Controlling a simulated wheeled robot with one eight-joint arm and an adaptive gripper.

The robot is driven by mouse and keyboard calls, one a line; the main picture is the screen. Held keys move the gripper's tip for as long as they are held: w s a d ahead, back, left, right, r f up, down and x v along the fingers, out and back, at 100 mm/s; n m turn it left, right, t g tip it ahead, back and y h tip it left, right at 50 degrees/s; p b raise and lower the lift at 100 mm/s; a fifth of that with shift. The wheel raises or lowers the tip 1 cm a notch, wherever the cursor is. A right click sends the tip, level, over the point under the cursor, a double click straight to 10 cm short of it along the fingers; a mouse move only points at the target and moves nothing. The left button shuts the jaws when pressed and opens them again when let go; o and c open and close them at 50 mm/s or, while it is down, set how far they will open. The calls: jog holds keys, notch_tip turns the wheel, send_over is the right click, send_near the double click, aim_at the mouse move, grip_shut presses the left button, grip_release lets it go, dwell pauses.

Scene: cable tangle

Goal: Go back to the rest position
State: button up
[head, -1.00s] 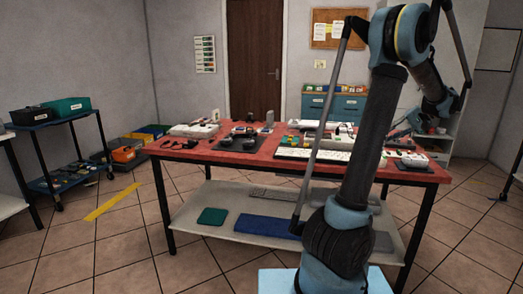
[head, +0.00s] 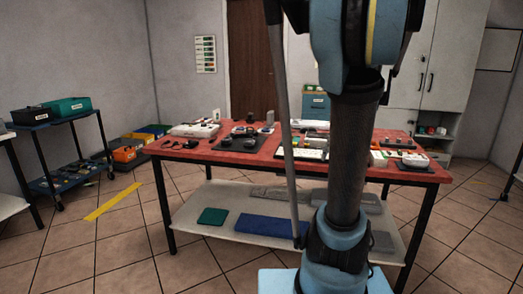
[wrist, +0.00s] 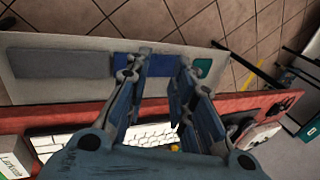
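My gripper (wrist: 159,75) shows only in the wrist view. Its two blue-grey fingers stand apart with a clear gap, and nothing is held between them. It is above the near side of the red table (wrist: 60,117), with a white keyboard (wrist: 152,134) beneath and partly hidden by the fingers. In the head view my arm rises in front of the red table (head: 206,155), and its upper part and my gripper are out of the picture.
The table carries several devices, including a white box (head: 195,130) and a dark mat (head: 240,143). Its lower shelf (head: 190,215) holds a blue mat (head: 270,229) and a green one (head: 212,216). A blue cart (head: 60,118) stands left.

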jog(key=s+a+f+n+h, duration=0.1)
jog(key=s+a+f+h, duration=0.1)
jog(key=s+f, duration=0.5)
jog(key=s+a+f+n+h, duration=0.2)
jog(key=s+a+f, duration=0.2)
jog(key=s+f, duration=0.3)
jog(key=s, duration=0.2)
jog(key=shift+s+a+t, duration=0.15)
jog(key=shift+s+t, duration=0.25)
